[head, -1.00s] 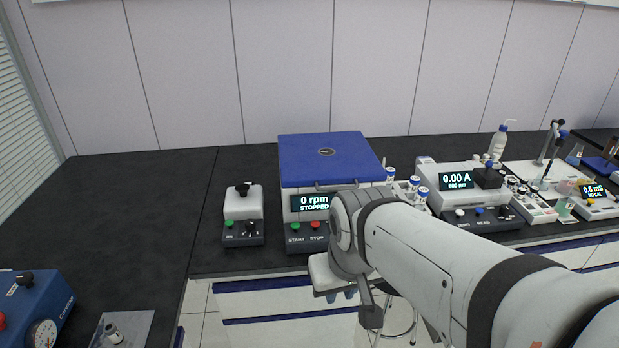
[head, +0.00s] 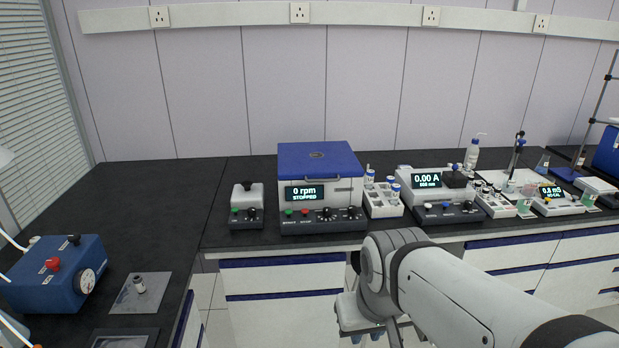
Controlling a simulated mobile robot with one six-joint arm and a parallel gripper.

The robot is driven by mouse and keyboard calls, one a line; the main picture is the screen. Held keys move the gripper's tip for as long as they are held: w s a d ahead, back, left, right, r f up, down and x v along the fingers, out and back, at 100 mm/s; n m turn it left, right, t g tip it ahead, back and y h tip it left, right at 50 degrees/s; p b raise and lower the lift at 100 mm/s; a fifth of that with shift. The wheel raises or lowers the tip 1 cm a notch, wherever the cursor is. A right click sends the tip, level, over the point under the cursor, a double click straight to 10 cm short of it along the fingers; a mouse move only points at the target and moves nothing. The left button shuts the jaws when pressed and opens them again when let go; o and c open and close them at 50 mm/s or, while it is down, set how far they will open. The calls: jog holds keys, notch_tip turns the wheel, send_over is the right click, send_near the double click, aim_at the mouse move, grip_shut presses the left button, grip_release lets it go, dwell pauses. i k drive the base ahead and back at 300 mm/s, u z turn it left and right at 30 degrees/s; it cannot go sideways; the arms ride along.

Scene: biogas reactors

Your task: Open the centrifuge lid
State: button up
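A small white device (head: 247,203) stands close left of the centrifuge. A white vial rack (head: 383,200) stands close right, then a photometer (head: 435,192). A blue pump box (head: 55,275) is at the left. The bench in front of the centrifuge is a narrow strip.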

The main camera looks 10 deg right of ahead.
aim_at(319, 160)
jog(key=z, duration=0.1)
jog(key=i, duration=1)
